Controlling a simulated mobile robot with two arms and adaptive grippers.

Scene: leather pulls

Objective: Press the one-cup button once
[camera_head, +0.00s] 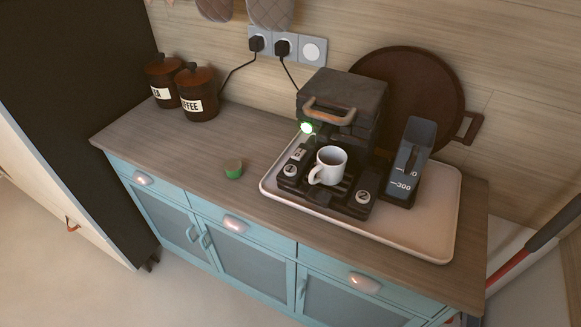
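A dark coffee machine (340,105) stands on a pale tray on the counter. A white mug (330,166) sits upright on its drip grate. A round pale button marked 1, the one-cup button (290,170), is on the machine's front left, left of the mug. A similar button marked 2 (362,197) is on the front right. A green light (306,127) glows on the machine's left side, above a small pale switch (298,153). Neither of my grippers is in view.
The tray (420,238) also holds a dark measuring container (410,165). A round brown board (415,75) leans on the wall behind. The counter's front left is clear.

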